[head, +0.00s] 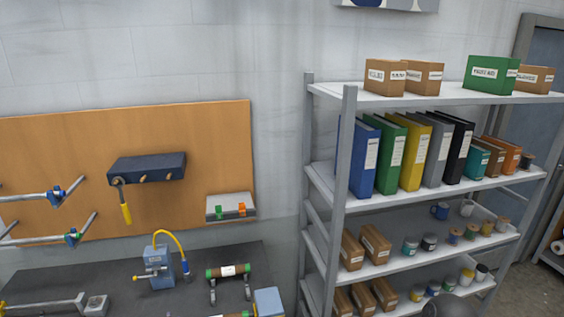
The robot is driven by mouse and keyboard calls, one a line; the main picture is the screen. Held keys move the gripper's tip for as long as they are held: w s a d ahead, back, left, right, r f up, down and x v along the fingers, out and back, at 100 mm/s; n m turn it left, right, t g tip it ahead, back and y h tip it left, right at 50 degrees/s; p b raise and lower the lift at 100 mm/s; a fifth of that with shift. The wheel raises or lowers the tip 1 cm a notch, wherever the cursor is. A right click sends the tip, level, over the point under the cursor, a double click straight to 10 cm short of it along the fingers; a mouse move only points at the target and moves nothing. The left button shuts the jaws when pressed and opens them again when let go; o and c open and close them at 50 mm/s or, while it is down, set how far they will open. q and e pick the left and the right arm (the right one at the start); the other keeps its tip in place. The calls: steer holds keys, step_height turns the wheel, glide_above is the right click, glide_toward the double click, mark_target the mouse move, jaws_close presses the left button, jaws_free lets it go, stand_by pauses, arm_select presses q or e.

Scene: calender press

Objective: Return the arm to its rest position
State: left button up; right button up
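Neither of my grippers shows in the head view, and I cannot make out either arm. The view is filled by a workbench (120,277) at the lower left, a brown wall board (60,140) above it, and a grey metal shelf rack (349,150) on the right. A grey rounded shape shows at the bottom edge in front of the rack; I cannot tell what it is.
The bench holds a blue device with a yellow hose (160,265), a roller on a stand (228,271) and a blue box (268,302). A dark wall holder (148,167) carries a yellow-handled tool (125,208). Binders (390,155) and boxes fill the rack.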

arm_select(q)
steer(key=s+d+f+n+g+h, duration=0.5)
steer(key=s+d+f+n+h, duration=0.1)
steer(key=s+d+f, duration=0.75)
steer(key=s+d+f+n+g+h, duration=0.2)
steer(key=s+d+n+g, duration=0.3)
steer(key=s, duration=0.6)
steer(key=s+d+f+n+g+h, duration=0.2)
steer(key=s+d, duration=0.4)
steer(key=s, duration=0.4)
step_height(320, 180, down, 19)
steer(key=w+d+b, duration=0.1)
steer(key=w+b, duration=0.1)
steer(key=b, duration=1.8)
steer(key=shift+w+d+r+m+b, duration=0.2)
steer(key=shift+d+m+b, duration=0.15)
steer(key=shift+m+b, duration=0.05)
